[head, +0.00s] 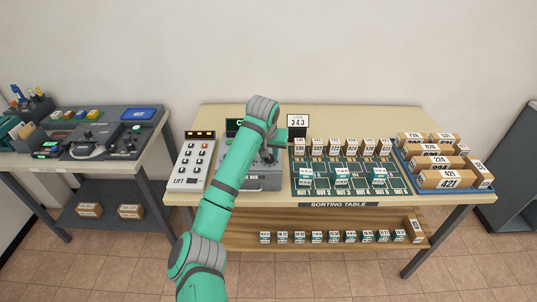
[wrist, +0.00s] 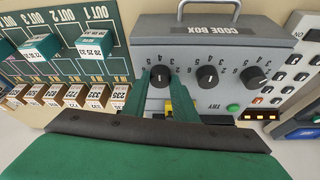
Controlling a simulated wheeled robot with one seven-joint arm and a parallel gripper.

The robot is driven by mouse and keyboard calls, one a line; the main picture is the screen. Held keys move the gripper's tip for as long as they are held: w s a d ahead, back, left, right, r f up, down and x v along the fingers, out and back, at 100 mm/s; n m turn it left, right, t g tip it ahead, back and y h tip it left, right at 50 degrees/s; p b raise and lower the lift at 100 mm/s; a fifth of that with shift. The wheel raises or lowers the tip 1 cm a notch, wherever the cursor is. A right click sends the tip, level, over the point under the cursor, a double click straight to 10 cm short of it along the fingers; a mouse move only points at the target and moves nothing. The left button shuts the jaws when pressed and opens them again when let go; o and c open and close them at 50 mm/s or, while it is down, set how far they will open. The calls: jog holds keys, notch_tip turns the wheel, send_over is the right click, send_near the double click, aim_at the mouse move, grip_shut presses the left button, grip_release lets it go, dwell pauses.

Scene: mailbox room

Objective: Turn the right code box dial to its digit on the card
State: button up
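The grey code box (wrist: 215,22) stands on the table and appears upside down in the wrist view. In the head view my arm covers much of the box (head: 262,183). Its right dial (wrist: 159,77) is the leftmost of three black dials in the wrist view, with a white pointer mark standing about vertical. The middle dial (wrist: 207,76) and left dial (wrist: 256,77) are clear of me. My gripper (wrist: 160,83) has one green finger on each side of the right dial; contact is unclear. The card (head: 297,121) behind the box reads 343.
A green sorting board (head: 348,163) with small boxes lies right of the code box. A lift keypad (head: 194,160) stands to its left. The box's handle (wrist: 210,5) and green button (wrist: 233,108) are near the dials. A blue tray (head: 480,190) of parcels is at the far right.

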jog(key=c, duration=0.4)
jog(key=shift+o, duration=0.2)
jog(key=shift+m+h, duration=0.5)
jog(key=shift+m, duration=0.6)
jog(key=m, duration=0.2)
jog(key=m+g+h, duration=0.1)
jog(key=m, duration=0.2)
jog(key=shift+w+a+r+h, duration=0.1)
jog(key=shift+w+a+h, duration=0.05)
jog(key=shift+h, duration=0.15)
jog(key=shift+m, duration=0.4)
jog(key=o, duration=1)
jog(key=shift+o, duration=0.2)
jog(key=shift+a, duration=0.1)
